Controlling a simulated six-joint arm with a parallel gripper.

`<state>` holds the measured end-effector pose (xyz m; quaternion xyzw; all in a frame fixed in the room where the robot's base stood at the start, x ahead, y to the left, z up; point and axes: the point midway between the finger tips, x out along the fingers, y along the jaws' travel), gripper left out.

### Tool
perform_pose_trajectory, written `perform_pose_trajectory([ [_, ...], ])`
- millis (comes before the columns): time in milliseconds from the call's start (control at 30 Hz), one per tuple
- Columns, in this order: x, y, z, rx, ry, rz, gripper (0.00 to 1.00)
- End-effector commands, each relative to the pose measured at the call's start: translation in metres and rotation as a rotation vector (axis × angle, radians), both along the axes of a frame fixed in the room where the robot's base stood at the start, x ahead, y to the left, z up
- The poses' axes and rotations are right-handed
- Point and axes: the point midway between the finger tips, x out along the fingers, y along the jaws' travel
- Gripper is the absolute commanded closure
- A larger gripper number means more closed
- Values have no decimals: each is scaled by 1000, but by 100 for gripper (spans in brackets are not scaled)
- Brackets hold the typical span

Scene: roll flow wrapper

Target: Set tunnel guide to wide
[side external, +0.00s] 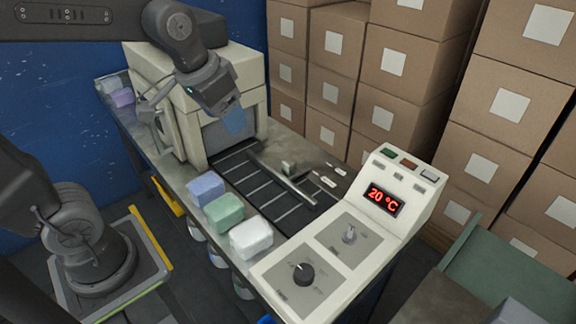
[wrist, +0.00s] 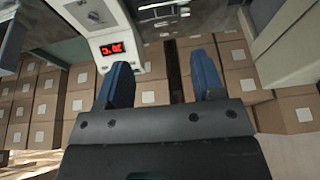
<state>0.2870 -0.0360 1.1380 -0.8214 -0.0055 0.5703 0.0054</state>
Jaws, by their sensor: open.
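The tunnel guide appears to be the grey metal rail (side external: 291,185) lying slantwise along the conveyor (side external: 240,170), with a small upright block (side external: 288,168) beside it. Small white labels (side external: 326,181) sit on the deck to its right. My gripper (side external: 235,122) is above the conveyor in front of the tunnel mouth, apart from the rail. In the wrist view its two blue fingers (wrist: 162,82) are spread with nothing between them. The rail cannot be made out in the wrist view.
The cream tunnel housing (side external: 255,72) stands behind my gripper. Purple, green and white packs (side external: 251,238) line the conveyor's left side. A control panel (side external: 411,190) with a 20 °C display, a black knob (side external: 303,274) and a small switch (side external: 349,234) stands in front. Stacked cartons (side external: 400,58) fill the back.

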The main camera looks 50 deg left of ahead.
Motion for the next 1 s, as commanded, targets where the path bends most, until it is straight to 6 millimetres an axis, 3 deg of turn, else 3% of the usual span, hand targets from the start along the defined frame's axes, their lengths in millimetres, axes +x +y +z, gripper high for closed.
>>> perform_pose_trajectory([
  [33, 20, 4, -4, 1, 35, 3, 38],
  [267, 101, 23, -32, 2, 157, 3, 38],
  [500, 173, 48, -92, -5, 278, 2, 38],
  [700, 205, 62, -136, -13, 341, 1, 38],
  [1000, 212, 66, -163, -16, 361, -1, 38],
])
